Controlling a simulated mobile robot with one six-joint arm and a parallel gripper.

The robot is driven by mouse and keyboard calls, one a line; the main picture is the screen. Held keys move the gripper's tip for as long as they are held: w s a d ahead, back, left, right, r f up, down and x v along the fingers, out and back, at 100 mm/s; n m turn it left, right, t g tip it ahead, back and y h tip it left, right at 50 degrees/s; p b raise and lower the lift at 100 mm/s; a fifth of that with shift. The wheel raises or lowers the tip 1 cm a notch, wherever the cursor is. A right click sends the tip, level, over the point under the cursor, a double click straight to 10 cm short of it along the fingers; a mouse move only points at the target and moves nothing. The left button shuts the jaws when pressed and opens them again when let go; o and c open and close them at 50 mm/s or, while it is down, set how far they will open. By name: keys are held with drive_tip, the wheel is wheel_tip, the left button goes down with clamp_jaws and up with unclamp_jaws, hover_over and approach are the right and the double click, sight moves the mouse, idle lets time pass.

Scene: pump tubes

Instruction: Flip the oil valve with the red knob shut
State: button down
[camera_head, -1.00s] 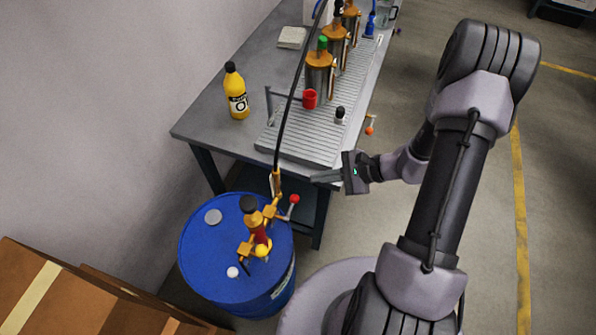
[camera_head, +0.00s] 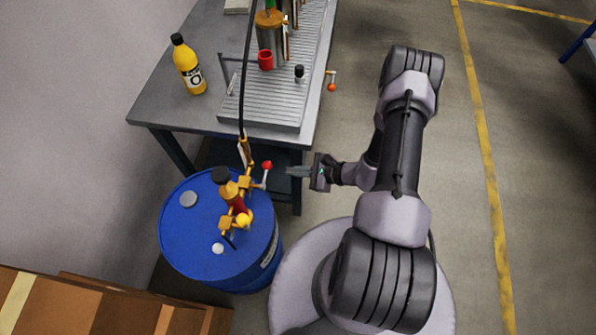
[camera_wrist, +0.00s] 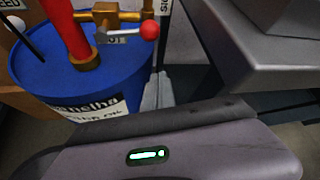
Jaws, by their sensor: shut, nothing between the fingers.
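The oil valve's red knob (camera_head: 267,165) sits on a short silver lever at the right end of the brass pump fittings (camera_head: 240,187), on top of the blue drum (camera_head: 180,232). In the wrist view the red knob (camera_wrist: 150,31) is at upper middle, on a silver lever running left below the brass valve body (camera_wrist: 112,16). My gripper (camera_head: 291,171) is shut and empty. It is just right of the red knob, with a small gap, and its fingers point left toward it. In the wrist view the fingertips (camera_wrist: 158,80) show below the knob.
The grey workbench (camera_head: 165,105) stands behind the drum, its corner close to my gripper in the wrist view. It holds a yellow oil bottle (camera_head: 188,65) and a red cup (camera_head: 265,60). Another red-orange knob (camera_head: 332,87) hangs at its right edge. Cardboard boxes (camera_head: 80,305) lie front left.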

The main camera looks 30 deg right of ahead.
sight(267, 165)
drive_tip(key=w+a, duration=0.1)
drive_tip(key=a+r+b, duration=0.1)
drive_tip(key=a, duration=0.1)
drive_tip(key=w+a+b, duration=0.1)
drive_tip(key=shift+w+a+r, duration=0.2)
drive_tip(key=shift+w+a, duration=0.05)
drive_tip(key=shift+w, duration=0.1)
